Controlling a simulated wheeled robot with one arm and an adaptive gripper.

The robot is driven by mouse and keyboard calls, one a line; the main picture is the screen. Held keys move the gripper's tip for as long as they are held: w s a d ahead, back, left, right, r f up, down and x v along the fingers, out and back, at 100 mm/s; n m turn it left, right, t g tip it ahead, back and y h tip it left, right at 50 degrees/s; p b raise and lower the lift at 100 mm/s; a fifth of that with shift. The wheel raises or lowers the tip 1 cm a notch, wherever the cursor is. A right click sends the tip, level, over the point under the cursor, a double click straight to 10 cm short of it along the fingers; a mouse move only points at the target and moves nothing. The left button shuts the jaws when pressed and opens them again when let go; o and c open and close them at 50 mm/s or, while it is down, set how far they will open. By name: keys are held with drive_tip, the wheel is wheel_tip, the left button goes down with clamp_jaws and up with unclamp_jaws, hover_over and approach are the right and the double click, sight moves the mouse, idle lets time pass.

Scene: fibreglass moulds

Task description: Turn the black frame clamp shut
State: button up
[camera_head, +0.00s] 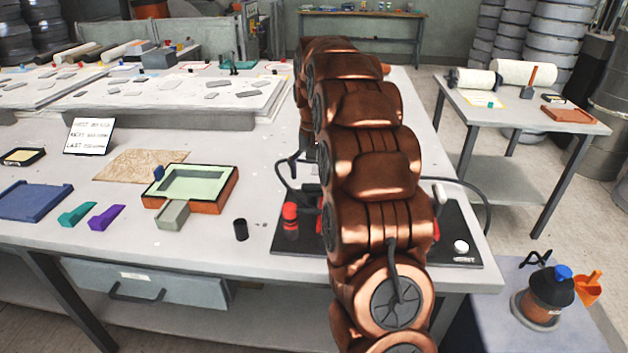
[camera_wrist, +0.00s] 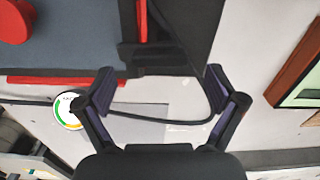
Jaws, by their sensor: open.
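My gripper (camera_wrist: 160,92) is open in the wrist view, its two dark, purple-lined fingers wide apart with nothing gripped. A black cable curves across the view between the fingers. I cannot pick out the black frame clamp for certain. A black board (camera_head: 455,232) lies at the table's right end in the head view, with a red knob (camera_head: 290,214) at its left and a white knob (camera_head: 461,247) at its right. My copper-coloured arm hides its middle and my gripper there. The wrist view shows a dark panel with a red round part (camera_wrist: 14,22), a black block (camera_wrist: 150,48) and a round gauge (camera_wrist: 68,111).
Left of the board stand a small black cylinder (camera_head: 241,230) and an orange mould (camera_head: 215,202) with a pale green inside. Purple (camera_head: 106,217) and teal (camera_head: 76,214) pieces lie farther left. A side table (camera_head: 525,128) stands at the right.

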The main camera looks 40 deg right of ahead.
sight(314, 184)
wheel_tip(314, 184, up, 10)
drive_tip(key=shift+f, duration=0.25)
idle(0.3)
idle(0.5)
drive_tip(key=s+a+r+n+p, duration=0.2)
drive_tip(key=s+a+n+p, duration=0.2)
drive_tip(key=s+a, duration=1)
drive_tip(key=s+a+f+n+p, duration=0.1)
drive_tip(key=s+a+f, duration=0.1)
drive_tip(key=s, duration=0.5)
drive_tip(key=s+a+f+n+g+p, duration=0.1)
drive_tip(key=s+a, duration=0.3)
drive_tip(key=s, duration=0.4)
drive_tip(key=s+a+f+n+p, duration=0.1)
drive_tip(key=s+a+f+p, duration=0.1)
drive_tip(key=s, duration=0.5)
drive_tip(key=shift+s+a+f+g, duration=0.3)
drive_tip(key=shift+a+f+g, duration=0.1)
drive_tip(key=shift+a+f, duration=0.55)
drive_tip(key=shift+a+r, duration=0.1)
drive_tip(key=shift+r, duration=0.05)
drive_tip(key=shift+c, duration=0.2)
